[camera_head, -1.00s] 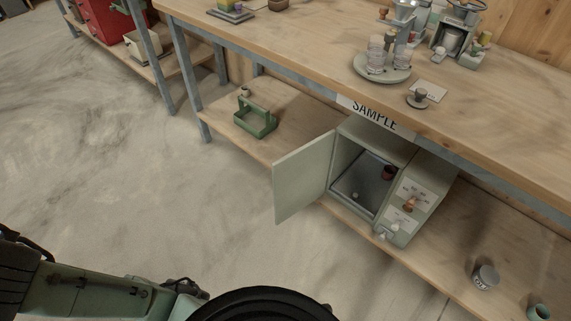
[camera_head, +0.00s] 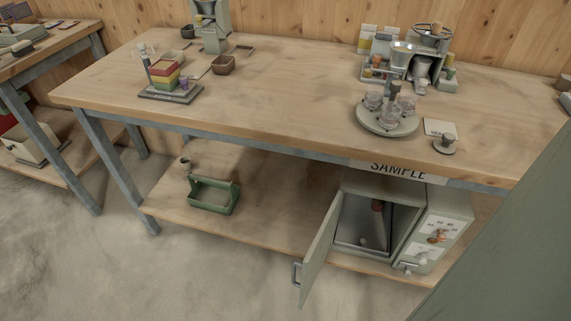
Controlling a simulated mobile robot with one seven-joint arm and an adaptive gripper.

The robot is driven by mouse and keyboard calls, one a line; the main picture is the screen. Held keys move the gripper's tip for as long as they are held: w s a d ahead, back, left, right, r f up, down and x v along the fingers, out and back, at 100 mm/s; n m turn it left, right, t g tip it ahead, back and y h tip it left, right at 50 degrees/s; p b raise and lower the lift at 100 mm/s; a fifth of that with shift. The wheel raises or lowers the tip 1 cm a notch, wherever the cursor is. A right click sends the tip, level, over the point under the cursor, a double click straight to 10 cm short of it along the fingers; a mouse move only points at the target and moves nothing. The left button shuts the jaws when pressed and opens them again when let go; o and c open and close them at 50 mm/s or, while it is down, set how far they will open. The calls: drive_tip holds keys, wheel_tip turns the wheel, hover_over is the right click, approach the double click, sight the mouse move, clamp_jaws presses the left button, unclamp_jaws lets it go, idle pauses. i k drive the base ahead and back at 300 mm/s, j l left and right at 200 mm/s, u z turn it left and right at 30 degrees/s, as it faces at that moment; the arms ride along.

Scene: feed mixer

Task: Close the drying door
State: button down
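The drying door (camera_head: 319,250) is a pale green panel hinged on the left side of a small oven-like cabinet (camera_head: 436,212). It stands wide open, swung out past the shelf's front edge, with a grey handle (camera_head: 297,273) on its outer face. The cabinet sits on the lower shelf under the SAMPLE sign (camera_head: 398,170). Its grey chamber (camera_head: 364,221) shows a small dark red item (camera_head: 378,206) inside. A control panel with an orange knob (camera_head: 436,237) is on its right. My gripper is not in view.
A green carrier (camera_head: 213,196) and small cup stand left on the lower shelf (camera_head: 262,215). A carousel with jars (camera_head: 388,117) and a mixer device (camera_head: 430,62) stand on the bench top. A large dark green surface covers the lower right. Floor before the shelf is clear.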

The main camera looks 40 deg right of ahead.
sight(313, 261)
drive_tip(key=i+j, duration=0.9)
drive_tip(key=i, duration=0.15)
drive_tip(key=i+j+z, duration=0.1)
drive_tip(key=z, duration=0.3)
drive_tip(key=i+j+z, duration=0.1)
drive_tip(key=z, duration=0.35)
drive_tip(key=i+j+z, duration=0.1)
drive_tip(key=z, duration=0.3)
drive_tip(key=j+z, duration=0.1)
drive_tip(key=z, duration=1.4)
drive_tip(key=k+j+u, duration=0.15)
drive_tip(key=k, duration=0.35)
drive_tip(key=k+j+u, duration=0.15)
drive_tip(key=k, duration=0.35)
drive_tip(key=i, duration=0.5)
